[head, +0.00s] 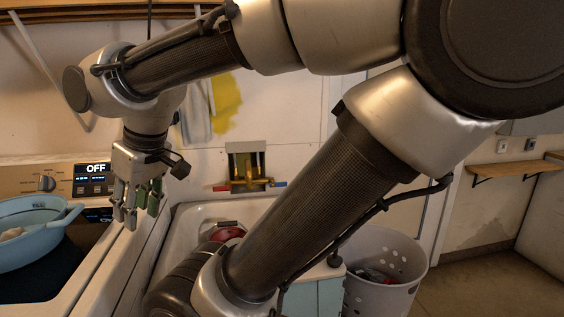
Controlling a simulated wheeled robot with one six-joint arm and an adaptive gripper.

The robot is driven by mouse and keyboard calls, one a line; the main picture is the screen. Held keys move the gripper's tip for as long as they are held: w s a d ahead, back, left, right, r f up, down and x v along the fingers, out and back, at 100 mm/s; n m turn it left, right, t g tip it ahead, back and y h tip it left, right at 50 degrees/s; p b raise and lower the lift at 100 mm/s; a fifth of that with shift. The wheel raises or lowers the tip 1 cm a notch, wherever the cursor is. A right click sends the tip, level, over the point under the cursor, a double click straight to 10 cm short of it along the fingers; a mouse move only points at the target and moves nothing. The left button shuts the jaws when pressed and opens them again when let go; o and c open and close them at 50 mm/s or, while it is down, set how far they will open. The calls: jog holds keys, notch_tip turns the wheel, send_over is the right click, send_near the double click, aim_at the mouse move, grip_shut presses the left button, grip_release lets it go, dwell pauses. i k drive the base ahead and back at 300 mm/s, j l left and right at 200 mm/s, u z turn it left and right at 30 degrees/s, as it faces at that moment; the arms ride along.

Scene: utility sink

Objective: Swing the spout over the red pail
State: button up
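The brass tap with its spout (246,181) sits on the wall behind the sink, between a red-marked and a blue-marked handle. It is small in view, so I cannot tell exactly which way the spout points. The red pail (228,234) is in the sink, below and slightly left of the tap, and my arm hides part of it. My gripper (138,214) hangs fingers down, left of the tap and pail, near the gap between washer and sink. Its fingers are apart with nothing between them, and it is clear of the spout.
The white sink (187,222) is partly hidden by my arm. A washer (68,182) with a light blue basin (28,240) on top stands at the left. A perforated bin (400,262) with contents stands at the right. A wooden shelf (515,169) is on the right wall.

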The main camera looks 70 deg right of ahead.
aim_at(248, 164)
jog(key=k+z, duration=0.1)
jog(key=z, duration=1.05)
jog(key=i+j+z, duration=0.15)
jog(key=z, duration=0.5)
